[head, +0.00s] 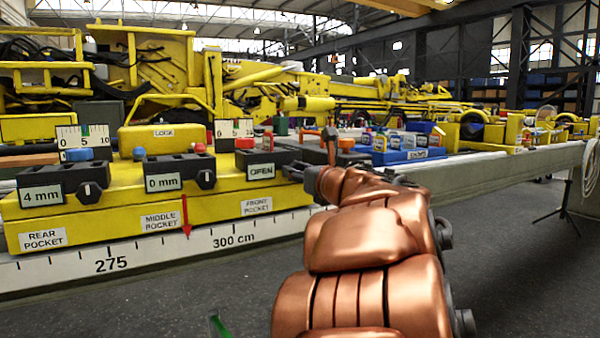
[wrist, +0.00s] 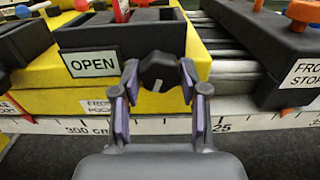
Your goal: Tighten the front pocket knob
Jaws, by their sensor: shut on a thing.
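The front pocket is a black block (wrist: 165,32) with an OPEN sign (wrist: 92,64) on its front. Its black knob (wrist: 158,71) with a pale pointer line sits between the two fingers of my gripper (wrist: 158,88) in the wrist view, and the fingers close on its sides. The pointer leans slightly right of upright. In the head view, my gripper (head: 303,173) reaches the right end of the OPEN block (head: 283,156), and my copper arm hides the knob there. The FRONT POCKET label (head: 257,206) is on the yellow beam below.
To the left are the middle pocket block reading 0 mm (head: 178,170) and the rear pocket block reading 4 mm (head: 62,178), each with its own knob. A FRONT STOP block (wrist: 275,50) stands to the right. A white scale (head: 160,252) runs along the front edge.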

